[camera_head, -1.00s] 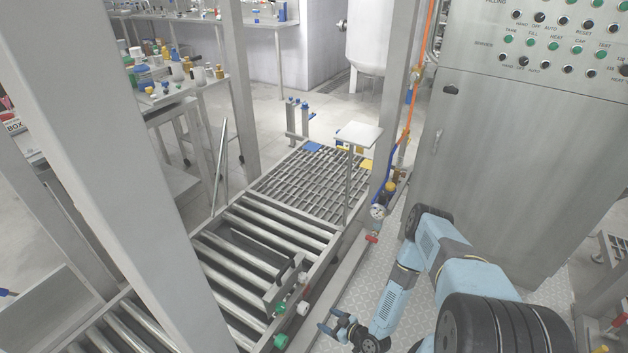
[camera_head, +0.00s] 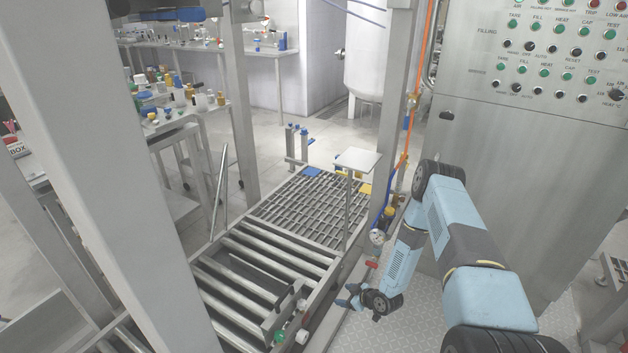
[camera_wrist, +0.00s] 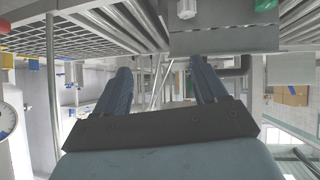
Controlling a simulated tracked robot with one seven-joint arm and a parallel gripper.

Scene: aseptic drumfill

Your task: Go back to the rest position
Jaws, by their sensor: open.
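My gripper (camera_head: 350,297) is at the lower middle of the head view, just right of the roller conveyor's frame and above the metal plate floor. Its fingers are apart and nothing shows between them. In the wrist view the two dark blue fingers (camera_wrist: 163,85) point away from the camera with a clear gap between them. My blue arm reaches in from the lower right, with its elbow raised in front of the steel control cabinet (camera_head: 530,150).
The roller conveyor (camera_head: 265,262) and its grating (camera_head: 310,207) lie left of my gripper. A small square plate on a post (camera_head: 358,159), a pressure gauge (camera_head: 377,237) and an orange hose (camera_head: 408,125) stand close beyond. A thick steel post (camera_head: 110,150) crosses the left side.

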